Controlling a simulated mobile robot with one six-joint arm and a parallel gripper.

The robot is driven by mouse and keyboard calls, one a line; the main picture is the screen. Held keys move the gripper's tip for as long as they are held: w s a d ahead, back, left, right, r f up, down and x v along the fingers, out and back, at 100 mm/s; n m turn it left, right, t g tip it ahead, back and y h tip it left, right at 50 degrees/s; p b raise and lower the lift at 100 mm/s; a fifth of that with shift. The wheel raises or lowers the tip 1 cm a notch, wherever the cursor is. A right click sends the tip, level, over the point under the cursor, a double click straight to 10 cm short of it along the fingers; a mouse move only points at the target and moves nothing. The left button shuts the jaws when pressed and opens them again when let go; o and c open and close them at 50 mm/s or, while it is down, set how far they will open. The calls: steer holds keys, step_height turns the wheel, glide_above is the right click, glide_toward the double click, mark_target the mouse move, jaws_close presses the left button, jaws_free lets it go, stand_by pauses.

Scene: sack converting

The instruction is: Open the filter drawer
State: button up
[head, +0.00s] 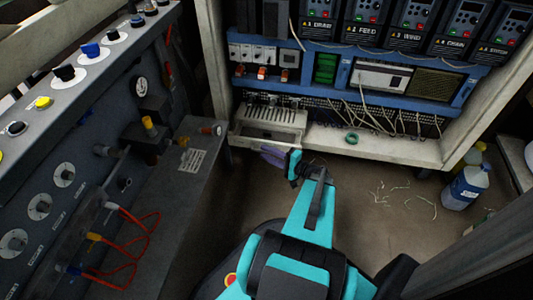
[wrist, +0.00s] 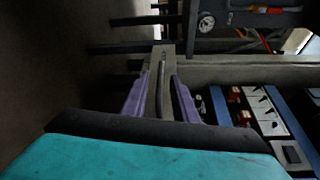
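The filter drawer (head: 262,137) is a pale, shallow unit at the lower left of the open cabinet, below a slotted part. I cannot tell how far it is out. My gripper (head: 275,155) is in front of its lower right part in the head view. In the wrist view, the purple fingers of my gripper (wrist: 160,88) are spread apart. A narrow grey bar-like part (wrist: 162,58), likely the drawer's front or handle, lies between and just beyond their tips. Contact is not clear.
The cabinet (head: 345,152) holds drives, switches and loose cables. A grey control panel (head: 75,135) with knobs and red hoses stands at left. A white-blue jug (head: 466,187) stands on the floor at right. Wire scraps (head: 405,195) lie on otherwise clear floor.

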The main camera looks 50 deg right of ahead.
steer(key=s+d+r+p, duration=0.1)
steer(key=s+d+p, duration=0.1)
steer(key=s, duration=1.1)
steer(key=shift+d+p, duration=0.15)
steer(key=shift+p, duration=0.65)
steer(key=shift+s, duration=0.1)
steer(key=w+a+r+n+g+y+p, duration=0.15)
steer(key=a+g+p, duration=0.25)
steer(key=a, duration=0.5)
steer(key=w+a+n+g+y+p, duration=0.3)
steer(key=a+g+p, duration=0.15)
steer(key=a, duration=0.45)
steer(key=w+a+r+n+g+y+p, duration=0.1)
steer(key=w+a+n+g+y+p, duration=0.3)
steer(key=a, duration=0.6)
steer(key=s+a+r+n+g+h+p, duration=0.9)
steer(key=s+a+r+h+p, duration=0.2)
steer(key=p, duration=0.7)
steer(key=shift+s+a+r+n+g, duration=0.25)
steer(key=shift+s+a+n+g, duration=0.1)
steer(key=shift+s+a, duration=0.75)
steer(key=shift+d+h, duration=0.1)
steer(key=shift+h, duration=0.15)
